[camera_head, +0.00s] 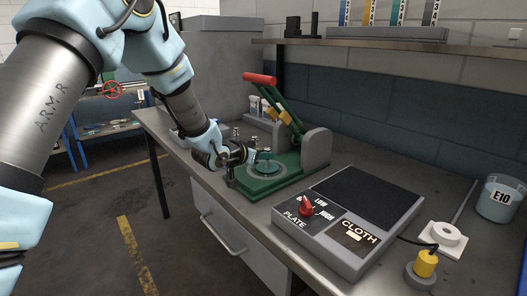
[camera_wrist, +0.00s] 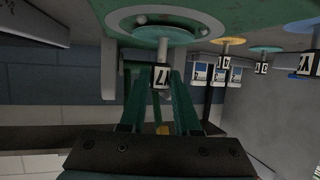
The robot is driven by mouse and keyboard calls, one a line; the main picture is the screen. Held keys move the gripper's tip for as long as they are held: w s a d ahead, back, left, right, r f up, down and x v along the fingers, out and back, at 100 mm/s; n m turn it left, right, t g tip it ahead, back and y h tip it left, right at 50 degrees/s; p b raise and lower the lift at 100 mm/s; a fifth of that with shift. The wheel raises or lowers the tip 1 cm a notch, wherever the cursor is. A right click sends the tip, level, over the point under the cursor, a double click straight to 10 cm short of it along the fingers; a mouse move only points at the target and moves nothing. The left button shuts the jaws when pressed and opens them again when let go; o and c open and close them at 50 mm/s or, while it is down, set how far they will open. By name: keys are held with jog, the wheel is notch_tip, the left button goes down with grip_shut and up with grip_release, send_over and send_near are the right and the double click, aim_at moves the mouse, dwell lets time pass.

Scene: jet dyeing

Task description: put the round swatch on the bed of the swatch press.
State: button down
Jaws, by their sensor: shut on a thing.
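The round swatch (camera_wrist: 150,36) is a teal disc with a short stem and a black-and-white tag, seen upside down in the wrist view. In the head view the swatch (camera_head: 267,166) is over the round bed (camera_head: 287,172) of the green swatch press (camera_head: 255,205). My gripper (camera_head: 250,154) is beside the swatch and shut on it; its fingertips are small and partly hidden. The bed's pale ring (camera_wrist: 190,19) shows around the disc in the wrist view. I cannot tell whether the disc touches the bed.
The press's lever, with its red handle (camera_head: 260,79), stands raised behind the bed. Other tagged discs, yellow (camera_wrist: 228,41), teal (camera_wrist: 265,49) and blue (camera_wrist: 303,26), stand nearby. A scale-like box with a red knob (camera_head: 307,206) is on the right, near a white roll (camera_head: 446,235) and a bucket (camera_head: 499,201).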

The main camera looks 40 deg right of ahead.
jog(key=shift+f, duration=0.2)
jog(key=c, duration=0.6)
grip_release()
jog(key=shift+r, duration=0.1)
jog(key=shift+r, duration=0.2)
jog(key=b+v, duration=0.3)
jog(key=v, duration=0.9)
jog(key=shift+w, duration=0.1)
